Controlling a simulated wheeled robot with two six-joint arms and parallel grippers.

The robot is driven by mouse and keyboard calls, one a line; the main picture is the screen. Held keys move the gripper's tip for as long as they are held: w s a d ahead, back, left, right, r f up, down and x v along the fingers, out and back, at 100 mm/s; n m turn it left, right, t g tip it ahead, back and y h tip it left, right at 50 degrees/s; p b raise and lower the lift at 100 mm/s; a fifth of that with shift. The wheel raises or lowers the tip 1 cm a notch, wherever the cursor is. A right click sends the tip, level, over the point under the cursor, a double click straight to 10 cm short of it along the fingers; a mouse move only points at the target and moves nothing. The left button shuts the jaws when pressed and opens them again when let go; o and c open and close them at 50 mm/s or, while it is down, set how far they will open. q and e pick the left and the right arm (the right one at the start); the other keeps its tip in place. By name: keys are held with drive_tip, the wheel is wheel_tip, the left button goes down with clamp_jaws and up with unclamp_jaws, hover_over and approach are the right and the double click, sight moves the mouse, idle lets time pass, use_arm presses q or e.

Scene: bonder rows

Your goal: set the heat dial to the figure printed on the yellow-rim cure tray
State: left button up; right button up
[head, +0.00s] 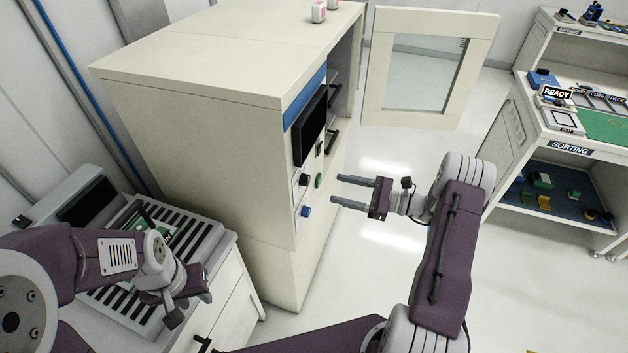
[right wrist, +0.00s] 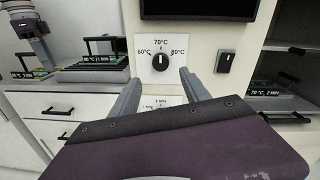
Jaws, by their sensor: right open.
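The heat dial (right wrist: 160,62) is a black knob on a white plate marked 60°C, 70°C and 80°C. Its pointer appears to point up at 70°C. In the head view the heat dial (head: 304,180) is on the cabinet front below the screen. My right gripper (head: 338,190) is open and empty, its fingers aimed at the panel. In the right wrist view its fingertips (right wrist: 160,75) straddle the dial's area, apparently short of it. My left gripper (head: 180,302) hangs by the left bench; its jaws are unclear. I cannot make out a yellow-rim tray.
A tray (right wrist: 265,98) reading 70°C, 2 MIN sits inside the cabinet (head: 185,130), rim colour unclear. Dark-framed trays (right wrist: 100,66) stand on the left bench. A second dial plate (right wrist: 160,102) lies below. The cabinet door (head: 480,70) stands open. The floor right of my right arm is clear.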

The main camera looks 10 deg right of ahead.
sight(309, 182)
drive_tip(key=p+x, duration=0.2)
drive_tip(key=x, duration=0.6)
drive_tip(key=shift+w+a, duration=0.1)
drive_tip(key=shift+a, duration=0.1)
drive_tip(key=shift+w+f, duration=0.15)
drive_tip(key=shift+w, duration=0.05)
drive_tip(key=shift+s, duration=0.1)
clamp_jaws()
drive_tip(key=shift+m, duration=0.3)
drive_tip(key=m, duration=0.5)
drive_tip(key=m+p, duration=0.1)
drive_tip(key=m, duration=0.5)
drive_tip(key=shift+s+a, duration=0.1)
drive_tip(key=shift+m, duration=0.4)
